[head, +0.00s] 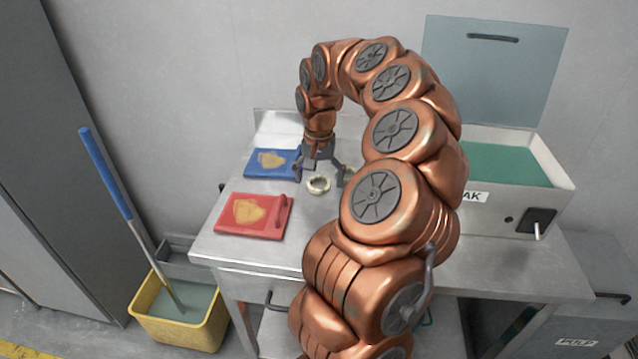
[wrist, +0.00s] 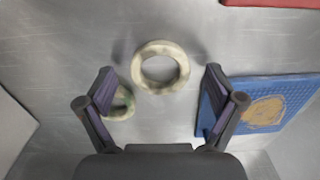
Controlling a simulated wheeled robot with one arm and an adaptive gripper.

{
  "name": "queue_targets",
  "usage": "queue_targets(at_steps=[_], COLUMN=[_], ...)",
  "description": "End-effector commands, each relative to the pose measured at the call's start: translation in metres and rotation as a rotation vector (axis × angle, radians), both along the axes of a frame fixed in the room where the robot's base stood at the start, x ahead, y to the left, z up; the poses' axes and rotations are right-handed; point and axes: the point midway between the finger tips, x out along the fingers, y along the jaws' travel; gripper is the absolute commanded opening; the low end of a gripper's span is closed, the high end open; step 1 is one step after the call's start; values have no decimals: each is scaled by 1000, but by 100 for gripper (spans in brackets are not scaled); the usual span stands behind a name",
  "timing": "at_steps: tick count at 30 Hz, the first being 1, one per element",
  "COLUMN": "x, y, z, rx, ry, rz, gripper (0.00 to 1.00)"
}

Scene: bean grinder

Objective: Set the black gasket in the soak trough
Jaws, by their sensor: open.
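No black gasket shows in either view. A cream ring (head: 318,184) lies on the steel table; in the wrist view the ring (wrist: 161,67) sits just ahead of and between my fingertips. A second pale ring with a greenish tint (wrist: 122,103) lies beside my left finger, partly hidden by it. My gripper (head: 321,174) is open and empty, pointing down over the table; its fingers also show in the wrist view (wrist: 160,84). The soak trough (head: 514,207) is a white box at the right with green liquid, its label partly hidden by my arm.
The trough's grey lid (head: 495,75) stands raised. A blue board (head: 262,163) and a red board (head: 238,220), each with a tan patch, lie at the table's left. A yellow mop bucket (head: 180,318) stands on the floor. A bin marked PULP (head: 578,342) stands lower right.

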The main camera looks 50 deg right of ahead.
Motion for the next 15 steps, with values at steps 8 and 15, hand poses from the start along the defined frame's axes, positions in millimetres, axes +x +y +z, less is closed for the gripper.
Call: queue_targets(at_steps=[8, 15], x=[0, 0], y=[0, 0], z=[0, 0], rx=[-2, -2], ry=[-1, -1], rz=[0, 1], gripper=[83, 58])
